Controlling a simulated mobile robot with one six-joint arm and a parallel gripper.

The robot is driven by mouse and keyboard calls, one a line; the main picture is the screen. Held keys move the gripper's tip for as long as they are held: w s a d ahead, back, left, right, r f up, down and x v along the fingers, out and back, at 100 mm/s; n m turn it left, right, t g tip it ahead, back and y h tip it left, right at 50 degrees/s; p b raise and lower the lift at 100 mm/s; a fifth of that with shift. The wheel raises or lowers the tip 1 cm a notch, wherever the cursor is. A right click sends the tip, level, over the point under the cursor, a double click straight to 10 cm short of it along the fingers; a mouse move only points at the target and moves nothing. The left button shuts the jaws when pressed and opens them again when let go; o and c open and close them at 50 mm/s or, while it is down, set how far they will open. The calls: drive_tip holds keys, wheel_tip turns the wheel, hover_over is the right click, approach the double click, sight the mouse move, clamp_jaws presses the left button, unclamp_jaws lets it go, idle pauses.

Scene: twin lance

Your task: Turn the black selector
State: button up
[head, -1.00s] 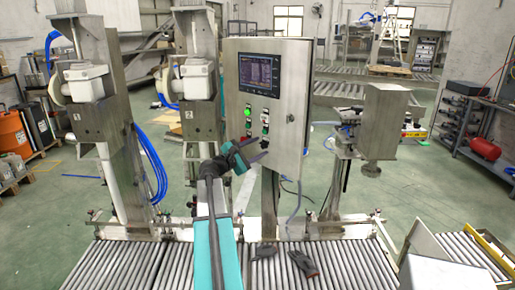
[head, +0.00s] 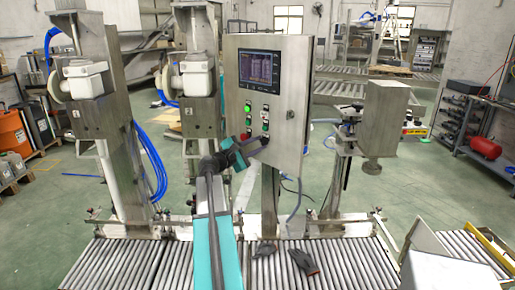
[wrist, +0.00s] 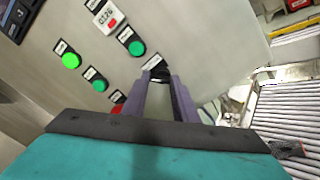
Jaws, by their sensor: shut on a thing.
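The black selector (wrist: 157,73) sits low on the steel control panel, under a green button in the wrist view. Its label plate shows just above it. My gripper (wrist: 159,80) has its two grey-purple fingers one on each side of the selector, shut on it. The fingers hide part of the selector, so I cannot tell its turn angle. In the head view, my gripper (head: 262,141) reaches the lower part of the panel front and covers the selector there.
The panel (head: 288,70) has a screen above. Roller conveyors (head: 330,262) and gloves (head: 303,262) lie below.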

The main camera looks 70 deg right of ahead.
drive_tip(key=shift+f+m+b, duration=0.2)
drive_tip(key=shift+m+b, duration=0.1)
drive_tip(key=shift+b, duration=0.05)
drive_tip(key=m+b, duration=0.7)
drive_tip(key=b, duration=0.4)
drive_tip(key=shift+s+r, duration=0.1)
drive_tip(key=shift+r, duration=0.05)
drive_tip(key=shift+r+m, duration=0.1)
drive_tip(key=shift+m, duration=0.2)
drive_tip(key=o, duration=1.1)
drive_tip(key=shift+a, duration=0.1)
drive_tip(key=b+v, duration=0.1)
drive_tip(key=v, duration=1.2)
drive_tip(key=shift+a, duration=0.35)
